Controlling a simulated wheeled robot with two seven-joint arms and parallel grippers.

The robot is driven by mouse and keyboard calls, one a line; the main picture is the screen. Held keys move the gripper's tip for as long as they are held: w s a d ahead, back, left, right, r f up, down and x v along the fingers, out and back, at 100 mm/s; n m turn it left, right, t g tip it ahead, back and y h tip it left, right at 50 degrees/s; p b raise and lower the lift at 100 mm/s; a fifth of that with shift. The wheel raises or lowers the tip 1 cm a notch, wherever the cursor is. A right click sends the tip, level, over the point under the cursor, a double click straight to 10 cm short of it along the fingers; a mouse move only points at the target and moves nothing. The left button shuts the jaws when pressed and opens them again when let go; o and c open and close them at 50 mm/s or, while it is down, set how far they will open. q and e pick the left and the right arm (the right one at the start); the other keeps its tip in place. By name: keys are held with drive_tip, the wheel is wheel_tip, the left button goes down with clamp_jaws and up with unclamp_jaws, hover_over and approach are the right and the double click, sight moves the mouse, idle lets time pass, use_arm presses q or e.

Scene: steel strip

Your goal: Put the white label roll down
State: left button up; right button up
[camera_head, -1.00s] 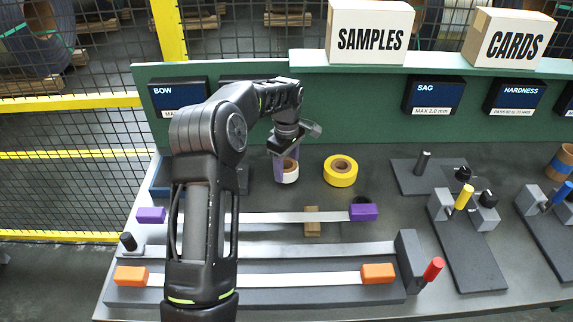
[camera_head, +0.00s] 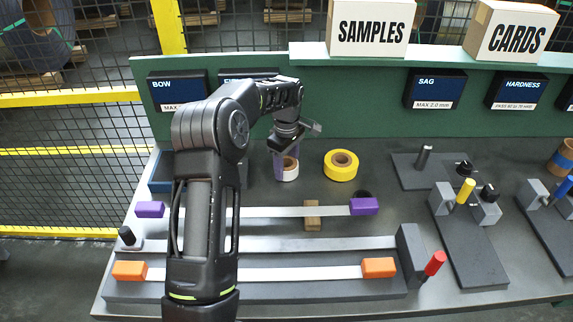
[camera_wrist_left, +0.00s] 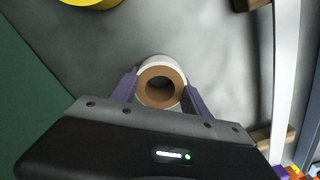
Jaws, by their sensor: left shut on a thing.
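The white label roll (camera_head: 288,175) has a brown cardboard core and is near the back of the bench in the head view. It also shows in the left wrist view (camera_wrist_left: 162,65), seen down onto its open core, between the purple fingers. My left gripper (camera_head: 286,162) is shut on it from above; in the left wrist view the fingers (camera_wrist_left: 160,90) press its two sides. The roll is at or very close to the bench top (camera_head: 270,190); I cannot tell whether it touches. My right gripper is not in view.
A yellow tape roll (camera_head: 341,165) lies just right of the white roll. Grey fixtures (camera_head: 460,225) stand to the right. The green back panel (camera_head: 350,110) rises behind.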

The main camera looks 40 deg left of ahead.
use_arm(q)
drive_tip(key=o, duration=1.5)
drive_tip(key=shift+o, duration=0.2)
wheel_tip(320, 180, up, 8)
drive_tip(key=b, duration=0.1)
drive_tip(key=shift+f, duration=0.15)
